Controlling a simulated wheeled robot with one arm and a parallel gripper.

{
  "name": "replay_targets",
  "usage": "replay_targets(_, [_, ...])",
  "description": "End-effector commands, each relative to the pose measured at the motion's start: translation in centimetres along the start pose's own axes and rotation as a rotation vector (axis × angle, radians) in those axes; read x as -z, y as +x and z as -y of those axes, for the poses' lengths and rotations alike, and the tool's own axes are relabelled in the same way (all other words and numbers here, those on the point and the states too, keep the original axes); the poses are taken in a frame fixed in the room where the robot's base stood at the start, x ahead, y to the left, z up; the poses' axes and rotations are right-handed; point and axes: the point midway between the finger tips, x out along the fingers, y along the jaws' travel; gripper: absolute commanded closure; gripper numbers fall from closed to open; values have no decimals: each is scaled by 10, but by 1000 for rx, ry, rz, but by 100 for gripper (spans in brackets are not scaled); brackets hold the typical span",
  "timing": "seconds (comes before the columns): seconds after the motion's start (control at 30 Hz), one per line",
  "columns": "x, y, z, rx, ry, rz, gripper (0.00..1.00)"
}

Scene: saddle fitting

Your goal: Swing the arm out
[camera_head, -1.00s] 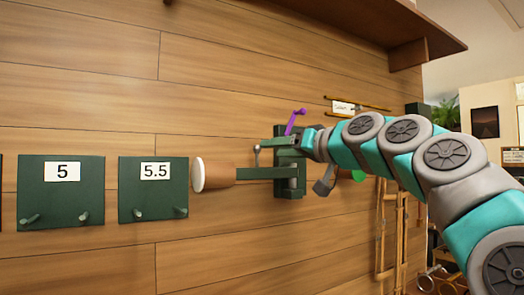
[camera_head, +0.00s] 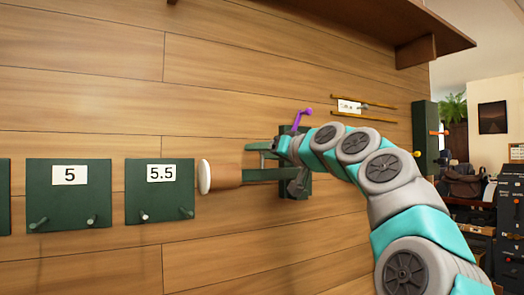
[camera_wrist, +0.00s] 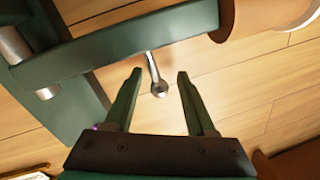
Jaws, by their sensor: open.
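A dark green bracket (camera_head: 300,188) is fixed to the wooden wall. A green swing arm (camera_head: 264,174) reaches left from it, roughly along the wall. The arm ends in a brown cylinder (camera_head: 226,175) with a white end face. In the wrist view the arm (camera_wrist: 125,45) crosses the top, with part of the cylinder (camera_wrist: 255,15) at upper right. A metal peg (camera_wrist: 152,68) with a round tip stands out from the arm. My gripper (camera_wrist: 158,75) is open, its fingers on either side of the peg, apparently clear of it. A purple lever (camera_head: 302,117) sits above the bracket.
Green plates labelled 5 (camera_head: 69,196) and 5.5 (camera_head: 160,192), each with pegs, hang on the wall to the left. A brown shelf (camera_head: 420,45) juts out above. Thin rods (camera_head: 368,119) with a white label are on the wall at right.

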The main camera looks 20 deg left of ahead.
Motion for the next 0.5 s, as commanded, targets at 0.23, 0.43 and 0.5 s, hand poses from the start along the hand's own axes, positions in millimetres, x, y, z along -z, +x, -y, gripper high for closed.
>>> replay_targets(0.23, [0, 0, 0, 0, 0, 0, 51])
replay_targets(0.43, [0, 0, 0, 0, 0, 0, 74])
replay_targets(0.5, [0, 0, 0, 0, 0, 0, 82])
